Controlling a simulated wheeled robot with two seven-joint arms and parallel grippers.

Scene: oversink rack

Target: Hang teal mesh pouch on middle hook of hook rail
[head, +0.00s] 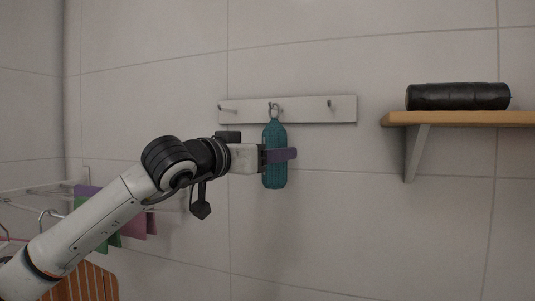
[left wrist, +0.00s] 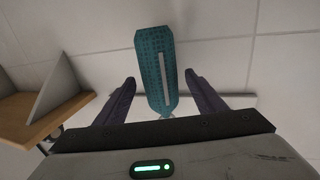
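The teal mesh pouch (head: 274,172) hangs upright below the white hook rail (head: 300,112) on the wall. Its loop is at the middle hook (head: 273,104) and looks to be over it, though the exact contact is too small to tell. My left gripper (head: 294,154) reaches in from the left at the pouch's middle, with a purple finger across its front. In the left wrist view the pouch (left wrist: 155,63) lies between the two spread fingers, with a gap on each side; the gripper (left wrist: 160,77) is open. My right gripper is not in view.
The left hook (head: 224,108) and right hook (head: 330,103) are bare. A wooden shelf (head: 460,118) with a black cylindrical item (head: 458,96) is on the right. A wire rack (head: 35,190) with coloured cloths (head: 140,224) and an orange slatted item (head: 85,283) are lower left.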

